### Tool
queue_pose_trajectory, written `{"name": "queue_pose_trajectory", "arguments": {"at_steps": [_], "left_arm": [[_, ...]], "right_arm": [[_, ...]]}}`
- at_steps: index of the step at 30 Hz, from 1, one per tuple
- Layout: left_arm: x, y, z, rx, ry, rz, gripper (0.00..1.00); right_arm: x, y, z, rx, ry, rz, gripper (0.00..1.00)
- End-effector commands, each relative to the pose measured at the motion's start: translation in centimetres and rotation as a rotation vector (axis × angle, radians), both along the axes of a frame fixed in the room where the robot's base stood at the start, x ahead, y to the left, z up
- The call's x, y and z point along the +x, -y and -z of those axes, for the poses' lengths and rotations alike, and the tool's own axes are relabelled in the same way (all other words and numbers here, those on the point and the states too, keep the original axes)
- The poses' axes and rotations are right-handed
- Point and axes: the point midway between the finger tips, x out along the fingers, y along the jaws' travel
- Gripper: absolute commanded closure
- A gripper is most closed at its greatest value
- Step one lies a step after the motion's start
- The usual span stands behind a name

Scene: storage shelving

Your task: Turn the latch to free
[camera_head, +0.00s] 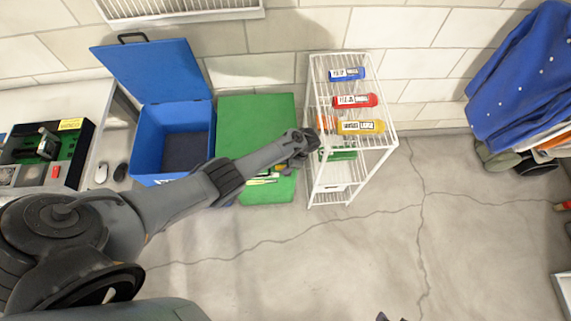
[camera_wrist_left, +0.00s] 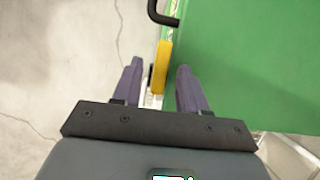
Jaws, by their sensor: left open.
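A yellow latch (camera_wrist_left: 161,68) on the side edge of the green box (camera_wrist_left: 245,65) shows in the left wrist view, with a dark pivot beside it. My left gripper (camera_wrist_left: 159,72) is open, its two fingers either side of the latch with a visible gap to each; I cannot tell whether either touches it. In the head view my left gripper (camera_head: 312,142) is at the right side of the green box (camera_head: 257,115), and the latch is hidden there. Small dark tips at the bottom edge look like my right gripper (camera_head: 388,317), mostly out of frame.
A black handle (camera_wrist_left: 160,14) sticks out from the green box just beyond the latch. A white wire rack (camera_head: 388,130) with coloured bottles stands close right of my left gripper. An open blue box (camera_head: 172,145) stands left. The floor in front is clear.

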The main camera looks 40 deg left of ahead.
Motion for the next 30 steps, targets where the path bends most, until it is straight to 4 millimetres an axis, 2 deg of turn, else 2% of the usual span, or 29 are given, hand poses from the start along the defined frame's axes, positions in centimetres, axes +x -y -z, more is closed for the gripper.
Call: {"name": "queue_pose_trajectory", "arguments": {"at_steps": [10, 18, 24, 30], "left_arm": [[1.5, 1.4, -5.1, -0.001, 0.003, 0.000, 0.57], [2.6, 2.4, -8.4, -0.001, 0.001, 0.000, 0.57], [2.9, 2.7, -9.5, 0.000, 0.000, 0.000, 0.57], [2.9, 2.7, -9.6, 0.000, 0.000, 0.000, 0.57]], "right_arm": [[0.0, -0.1, -1.8, 0.007, 0.000, 0.004, 0.57], [0.0, -0.1, -2.4, 0.005, 0.000, 0.004, 0.57], [0.0, -0.1, -2.5, 0.003, 0.001, 0.001, 0.57], [0.0, 0.1, -2.4, -0.004, 0.001, -0.003, 0.57]]}}
